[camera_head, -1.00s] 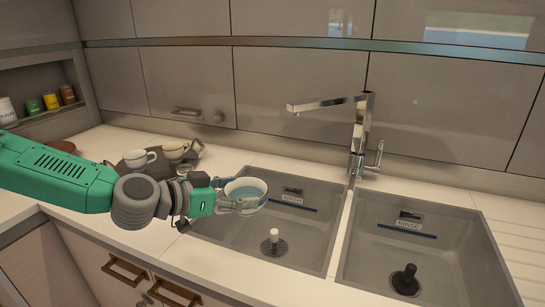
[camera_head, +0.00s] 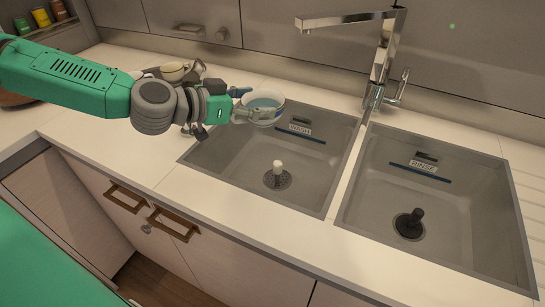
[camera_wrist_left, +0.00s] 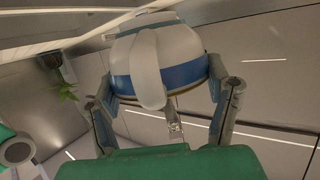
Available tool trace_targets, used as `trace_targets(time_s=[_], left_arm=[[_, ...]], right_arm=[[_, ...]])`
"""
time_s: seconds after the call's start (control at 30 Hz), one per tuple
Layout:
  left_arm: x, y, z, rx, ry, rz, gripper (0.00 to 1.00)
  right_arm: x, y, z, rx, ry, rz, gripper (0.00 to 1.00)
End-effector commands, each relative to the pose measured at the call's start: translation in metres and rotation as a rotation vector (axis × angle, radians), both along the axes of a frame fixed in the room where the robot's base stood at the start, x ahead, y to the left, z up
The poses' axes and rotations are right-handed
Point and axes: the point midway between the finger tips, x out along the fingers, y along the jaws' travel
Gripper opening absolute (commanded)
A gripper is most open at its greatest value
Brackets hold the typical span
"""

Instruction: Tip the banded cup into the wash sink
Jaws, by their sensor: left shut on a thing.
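The banded cup (camera_head: 262,107) is white with a blue band, which shows clearly in the left wrist view (camera_wrist_left: 180,70). Bluish liquid shows inside it in the head view. My left gripper (camera_head: 243,108) is shut on the cup, with one finger on each side of it in the wrist view. The cup looks about upright, held above the back left part of the wash sink (camera_head: 232,165). That sink is the left basin, with a WASH label and a drain with a pale plug. My right gripper is not in view.
The rinse sink (camera_head: 455,205), with a dark plug, lies to the right. A chrome tap (camera_head: 383,55) stands behind the divider between the sinks. The front counter strip (camera_head: 200,205) is clear.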

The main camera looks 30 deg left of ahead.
Motion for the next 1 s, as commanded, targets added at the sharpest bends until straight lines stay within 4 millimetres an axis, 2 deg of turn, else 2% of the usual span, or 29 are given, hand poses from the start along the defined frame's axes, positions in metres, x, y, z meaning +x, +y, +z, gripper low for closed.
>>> trace_targets(time_s=[0.7, 1.0], left_arm=[[0.000, -0.002, 0.001, 0.002, -0.001, -0.001, 0.37], [-0.001, 0.001, -0.015, -0.001, -0.002, 0.002, 0.37]], right_arm=[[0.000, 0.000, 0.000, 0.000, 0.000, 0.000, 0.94], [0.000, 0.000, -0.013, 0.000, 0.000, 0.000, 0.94]])
